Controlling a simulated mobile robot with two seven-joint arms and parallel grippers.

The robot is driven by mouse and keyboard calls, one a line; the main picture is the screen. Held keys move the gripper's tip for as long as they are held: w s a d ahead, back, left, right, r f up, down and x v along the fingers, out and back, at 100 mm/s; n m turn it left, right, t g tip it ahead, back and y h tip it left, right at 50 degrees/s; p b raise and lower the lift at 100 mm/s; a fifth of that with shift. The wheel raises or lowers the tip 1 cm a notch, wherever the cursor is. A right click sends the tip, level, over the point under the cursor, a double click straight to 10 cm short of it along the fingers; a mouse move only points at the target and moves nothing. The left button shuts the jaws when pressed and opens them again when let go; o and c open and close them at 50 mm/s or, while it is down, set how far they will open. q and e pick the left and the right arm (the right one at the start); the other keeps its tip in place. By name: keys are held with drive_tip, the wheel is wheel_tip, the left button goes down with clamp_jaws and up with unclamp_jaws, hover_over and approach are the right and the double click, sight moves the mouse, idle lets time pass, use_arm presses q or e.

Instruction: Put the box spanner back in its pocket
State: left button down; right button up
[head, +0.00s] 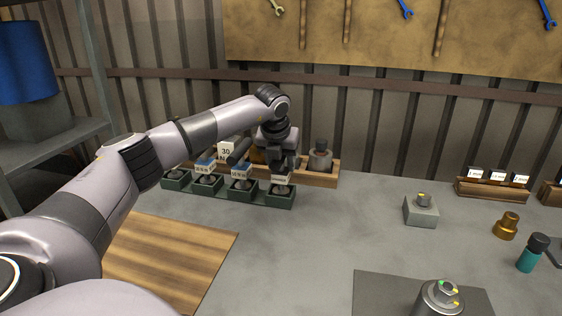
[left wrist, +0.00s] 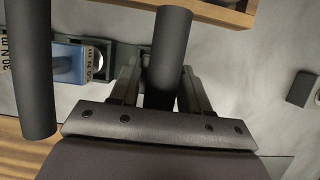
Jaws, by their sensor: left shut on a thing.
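My left gripper (head: 283,165) is above the right end of the row of dark green pockets (head: 279,201) at the back of the bench. It is shut on a dark grey cylinder, which I take to be the box spanner (left wrist: 172,45); it stands between the fingers in the left wrist view. The fingers and wrist largely hide it in the head view. The row's pockets carry small labels, and the right-hand pocket lies under the gripper. I cannot tell whether the spanner touches it. My right gripper is not in view.
A wooden rack (head: 322,180) stands behind the pockets. A grey block (head: 421,212) and brass fitting (head: 507,226) stand right; mid-bench is clear.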

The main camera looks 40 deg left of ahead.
use_arm(q)
drive_tip(key=shift+r, duration=0.1)
drive_tip(key=c, duration=0.5)
unclamp_jaws()
drive_tip(key=v, duration=1.1)
drive_tip(key=shift+s+d+r, duration=0.1)
drive_tip(key=shift+s+r, duration=0.05)
drive_tip(key=shift+r, duration=0.25)
drive_tip(key=shift+s, duration=0.15)
